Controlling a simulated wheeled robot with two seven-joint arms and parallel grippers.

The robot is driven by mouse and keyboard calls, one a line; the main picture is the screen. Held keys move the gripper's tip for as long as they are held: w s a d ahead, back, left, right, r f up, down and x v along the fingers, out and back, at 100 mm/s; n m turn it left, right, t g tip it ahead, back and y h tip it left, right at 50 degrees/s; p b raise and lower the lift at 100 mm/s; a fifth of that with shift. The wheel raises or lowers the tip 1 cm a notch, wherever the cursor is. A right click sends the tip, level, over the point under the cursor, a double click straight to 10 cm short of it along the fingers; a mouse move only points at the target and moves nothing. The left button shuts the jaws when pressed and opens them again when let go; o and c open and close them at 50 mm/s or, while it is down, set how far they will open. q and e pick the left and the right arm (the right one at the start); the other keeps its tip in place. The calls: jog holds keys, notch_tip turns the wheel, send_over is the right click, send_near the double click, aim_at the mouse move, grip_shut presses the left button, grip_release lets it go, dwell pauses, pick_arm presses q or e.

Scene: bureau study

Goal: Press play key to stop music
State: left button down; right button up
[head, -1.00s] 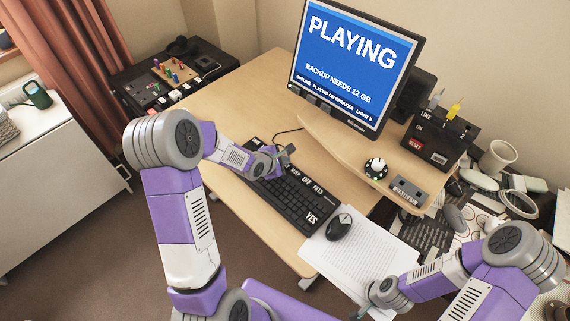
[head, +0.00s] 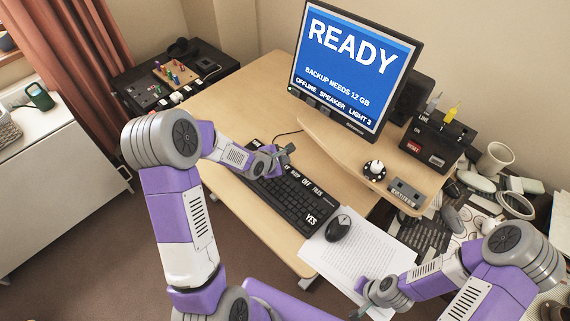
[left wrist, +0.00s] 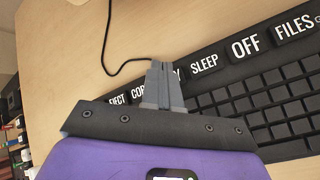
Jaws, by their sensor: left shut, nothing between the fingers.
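The monitor (head: 352,62) in the head view reads READY, with BACKUP NEEDS 12 GB and OFFLINE SPEAKER LIGHT 3 below. The black keyboard (head: 296,200) lies on the desk in front of it. In the left wrist view the keyboard (left wrist: 262,98) shows large labelled keys: EJECT, a partly hidden one, SLEEP, OFF and FILES. My left gripper (left wrist: 158,66) is shut and empty over the top key row. Its fingers cover the key between COP and SLEEP, of which only a last letter shows. I cannot tell if they touch it. My right gripper (head: 365,290) is over the paper; its fingers are unclear.
A black mouse (head: 338,228) rests on white paper (head: 350,255) right of the keyboard. A dial (head: 374,170) and a small grey box (head: 405,192) sit on the raised shelf. A cable runs behind the keyboard. The desk left of the keyboard is clear.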

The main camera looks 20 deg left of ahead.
pick_arm(q)
jog(key=shift+r+p, duration=2.25)
jog(key=shift+r, duration=0.2)
